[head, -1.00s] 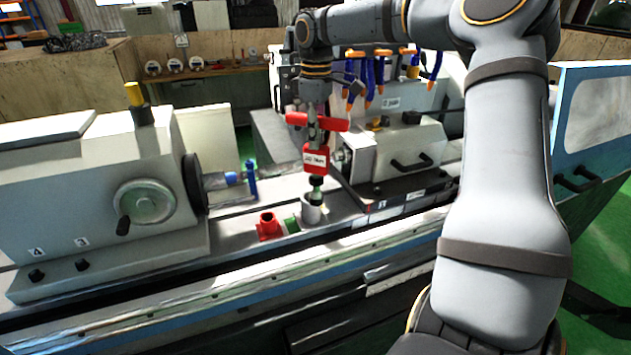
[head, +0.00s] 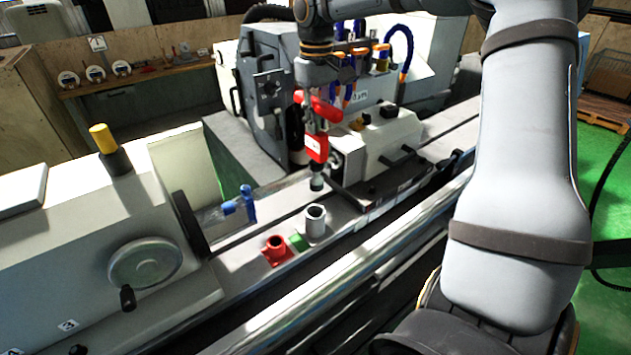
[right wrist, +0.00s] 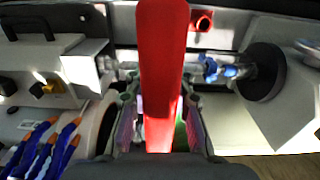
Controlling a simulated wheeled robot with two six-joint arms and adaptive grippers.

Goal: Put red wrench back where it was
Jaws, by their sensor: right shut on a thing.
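The red wrench (head: 316,147) has a red cross handle, a red labelled body and a dark lower tip. My right gripper (head: 318,108) is shut on its upper part and holds it roughly upright. In the right wrist view the red wrench (right wrist: 162,50) runs up between the fingers (right wrist: 160,122). Its tip shows above and behind the grey cylindrical holder (head: 315,221) in the head view, apart from its rim. My left gripper is not in view.
A blue clamp (head: 247,203) is on the workpiece spindle to the left. The headstock with its handwheel (head: 145,262) stands at the left. The white wheel-side housing (head: 385,145) with black handles is close to the right of the wrench. Blue coolant hoses (head: 403,45) hang behind.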

